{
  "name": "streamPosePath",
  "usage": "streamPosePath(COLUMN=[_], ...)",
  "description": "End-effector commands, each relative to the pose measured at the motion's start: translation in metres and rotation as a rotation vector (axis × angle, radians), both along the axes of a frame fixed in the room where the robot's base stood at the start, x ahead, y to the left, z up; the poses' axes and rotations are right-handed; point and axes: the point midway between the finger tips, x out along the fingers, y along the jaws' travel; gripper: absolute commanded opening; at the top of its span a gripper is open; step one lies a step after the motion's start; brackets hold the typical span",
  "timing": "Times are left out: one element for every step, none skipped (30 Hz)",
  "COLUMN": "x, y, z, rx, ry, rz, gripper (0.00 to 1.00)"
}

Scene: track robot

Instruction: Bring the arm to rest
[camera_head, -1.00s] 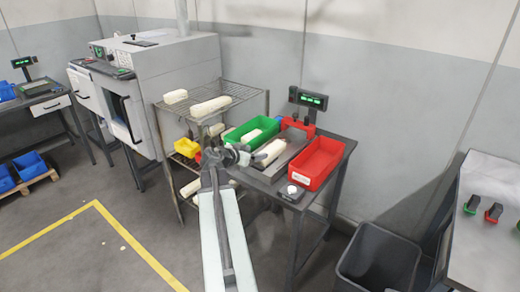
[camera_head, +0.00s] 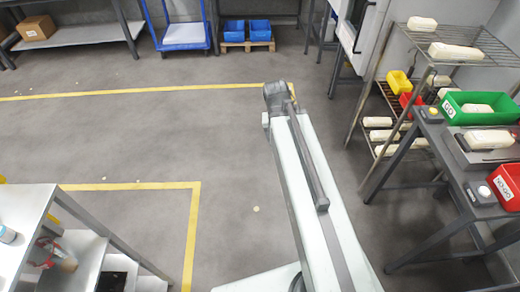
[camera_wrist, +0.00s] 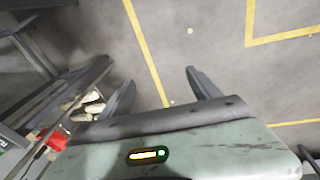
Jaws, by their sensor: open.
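My arm (camera_head: 310,190) reaches out over the open floor in the head view, away from the tables. Its far end shows dark and compact there, and the fingers cannot be made out. In the wrist view my gripper (camera_wrist: 162,92) has its two dark fingers spread wide apart. Nothing is between them but grey floor and a yellow line.
At right stand a wire rack (camera_head: 455,58) with pale blocks and a table with a green bin (camera_head: 470,97) and a red bin (camera_head: 508,187). A metal bench (camera_head: 25,215) is at lower left. Blue bins (camera_head: 247,30) lie on a pallet behind. The floor between is clear.

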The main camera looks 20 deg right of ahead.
Motion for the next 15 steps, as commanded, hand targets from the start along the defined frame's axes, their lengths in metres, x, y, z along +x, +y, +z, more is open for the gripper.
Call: streamPosePath(x=[-0.005,-0.008,-0.012,-0.015,-0.017,-0.020,-0.021,-0.021,-0.022,-0.022,-0.022,-0.021,-0.021,-0.021,-0.021], y=[0.040,0.059,0.080,0.093,0.101,0.108,0.112,0.115,0.116,0.116,0.116,0.115,0.115,0.115,0.115], z=[-0.002,-0.003,-0.004,-0.004,-0.004,-0.004,-0.004,-0.004,-0.004,-0.004,-0.004,-0.004,-0.004,-0.004,-0.003], rx=[0.048,0.075,0.105,0.124,0.138,0.153,0.159,0.163,0.165,0.166,0.166,0.165,0.165,0.165,0.164], ry=[0.030,0.048,0.066,0.078,0.086,0.094,0.099,0.101,0.103,0.103,0.102,0.102,0.101,0.101,0.101], rz=[0.100,0.155,0.217,0.252,0.282,0.309,0.321,0.330,0.335,0.335,0.334,0.333,0.332,0.332,0.331], gripper=[0.72,0.72,0.72,0.72,0.72,0.72,0.72,0.72,0.72,0.72,0.72,0.72,0.72,0.72,0.72])
